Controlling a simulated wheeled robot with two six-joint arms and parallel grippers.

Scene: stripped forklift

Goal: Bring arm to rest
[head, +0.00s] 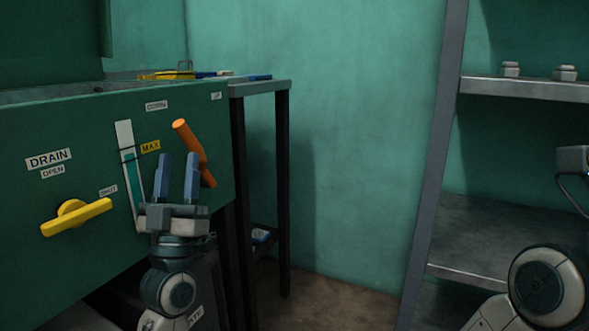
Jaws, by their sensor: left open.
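My left gripper (178,178) is in the lower left of the head view, pointing up with its two blue fingers apart. It is open and nothing shows between the fingers. It stands in front of the green panel (75,125), just left of an orange lever (194,150); I cannot tell whether they touch. The lever slants from upper left to lower right. Part of my right arm shows at the right edge, but its fingertips are not in view.
A yellow drain handle (76,216) and a level gauge (130,165) are on the panel. A grey shelf rack (525,89) is at the right. Open floor (330,297) lies between.

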